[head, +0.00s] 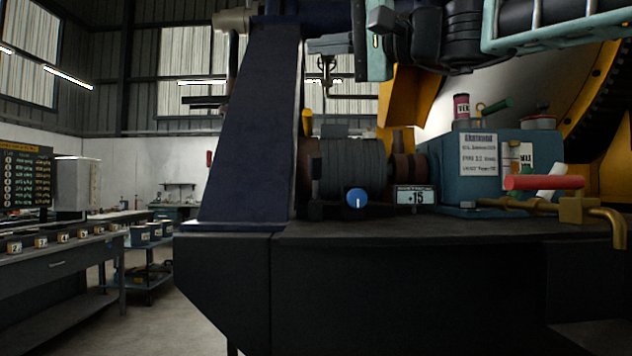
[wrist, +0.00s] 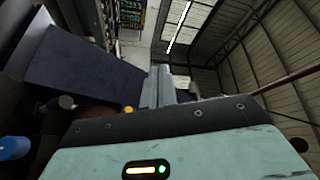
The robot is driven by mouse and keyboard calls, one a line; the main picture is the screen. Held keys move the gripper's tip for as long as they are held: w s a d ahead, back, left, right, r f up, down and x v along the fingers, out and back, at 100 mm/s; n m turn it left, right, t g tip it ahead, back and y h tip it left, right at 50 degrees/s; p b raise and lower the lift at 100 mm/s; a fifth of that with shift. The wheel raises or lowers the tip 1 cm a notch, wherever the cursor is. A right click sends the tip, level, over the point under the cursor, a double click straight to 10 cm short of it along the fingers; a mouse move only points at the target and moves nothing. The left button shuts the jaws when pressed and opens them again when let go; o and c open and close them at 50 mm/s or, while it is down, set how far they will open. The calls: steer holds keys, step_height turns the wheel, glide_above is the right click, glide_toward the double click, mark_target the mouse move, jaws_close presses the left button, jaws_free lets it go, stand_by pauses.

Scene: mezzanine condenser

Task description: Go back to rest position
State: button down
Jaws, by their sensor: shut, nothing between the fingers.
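My gripper (head: 318,46) is in the upper middle of the head view, pointing left, above the dark bench with the machine on it. In the wrist view its two grey fingers (wrist: 157,85) lie together, shut and empty. They touch nothing that I can see. My teal arm links fill the top right of the head view and hide part of the machine behind.
A blue knob (head: 357,197) and a display reading +15 (head: 415,197) sit below. A red-handled brass valve (head: 543,183) and a teal box (head: 470,165) are at right. A dark blue slanted post (head: 250,130) stands left. The floor at left is partly open.

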steer(key=s+a+f+n+g+h+b, duration=0.1)
steer(key=s+a+f+g+h+b, duration=0.2)
steer(key=f, duration=1.6)
steer(key=s+f+n+g+h+b, duration=0.15)
steer(key=s+f+h, duration=0.4)
steer(key=f, duration=1.25)
steer(key=s+d+f+n+g+h+b, duration=0.1)
steer(key=s+d+f+n+h+b, duration=0.15)
steer(key=s+d+f, duration=0.55)
steer(key=s+d+f+n+g+h+b, duration=0.1)
steer(key=s+d+f+g+h, duration=0.2)
steer(key=f, duration=0.9)
steer(key=s+d+f+n+h+b, duration=0.1)
steer(key=s+d+f+n+h, duration=0.2)
steer(key=s+f, duration=0.5)
step_height(320, 180, up, 20)
steer(key=d+p, duration=0.1)
steer(key=p, duration=2)
steer(key=shift+d+r+m+p, duration=0.2)
steer(key=shift+d+m+p, duration=0.2)
